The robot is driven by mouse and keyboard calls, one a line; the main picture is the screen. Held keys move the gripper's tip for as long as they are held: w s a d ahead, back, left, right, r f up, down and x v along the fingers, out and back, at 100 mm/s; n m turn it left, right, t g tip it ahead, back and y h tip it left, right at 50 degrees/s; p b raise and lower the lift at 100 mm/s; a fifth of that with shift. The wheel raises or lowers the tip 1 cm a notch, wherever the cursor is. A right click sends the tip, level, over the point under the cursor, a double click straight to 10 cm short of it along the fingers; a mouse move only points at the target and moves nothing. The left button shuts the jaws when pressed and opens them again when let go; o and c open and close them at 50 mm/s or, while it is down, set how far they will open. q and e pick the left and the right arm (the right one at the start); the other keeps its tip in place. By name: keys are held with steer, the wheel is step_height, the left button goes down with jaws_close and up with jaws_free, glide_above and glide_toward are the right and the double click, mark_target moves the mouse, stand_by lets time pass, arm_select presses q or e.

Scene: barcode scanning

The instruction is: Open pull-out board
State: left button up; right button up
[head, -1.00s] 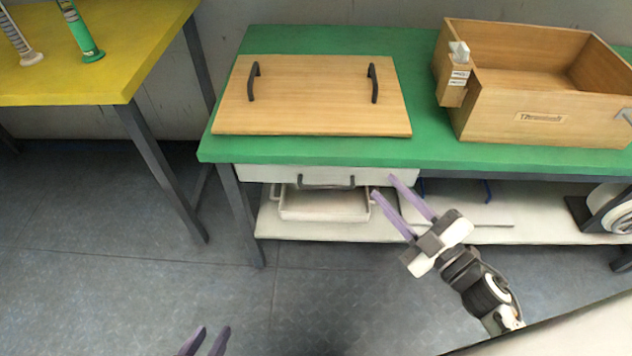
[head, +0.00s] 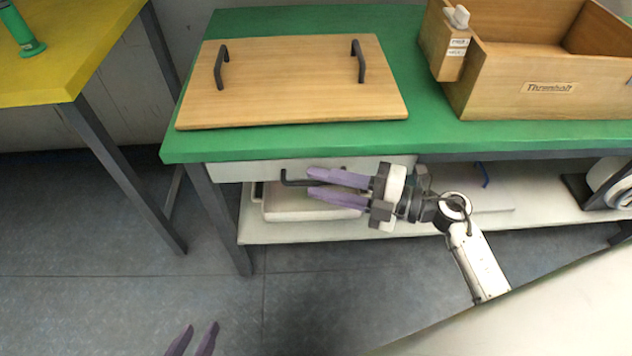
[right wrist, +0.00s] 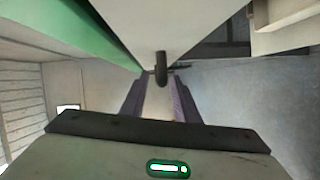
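The pull-out board (head: 243,172) is a pale front panel under the green tabletop, and it looks closed. Its black handle (head: 286,181) is partly hidden behind my right gripper. My right gripper (head: 310,182) has its purple fingers apart and points left, just in front of the handle. In the right wrist view, the handle (right wrist: 162,68) stands between my right gripper's fingers (right wrist: 162,85), with gaps on both sides; I see no clear contact. The pale board (right wrist: 170,30) fills the top there. My left gripper (head: 199,328) is at the bottom edge, fingers apart and empty.
A green table (head: 300,138) carries a wooden lid with two black handles (head: 290,85) and a wooden box (head: 550,98). A white tray (head: 290,204) sits on the lower shelf (head: 300,234) under the board. A yellow table (head: 65,60) stands left. The floor between is clear.

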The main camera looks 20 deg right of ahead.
steer(key=shift+x, duration=0.8)
jaws_close()
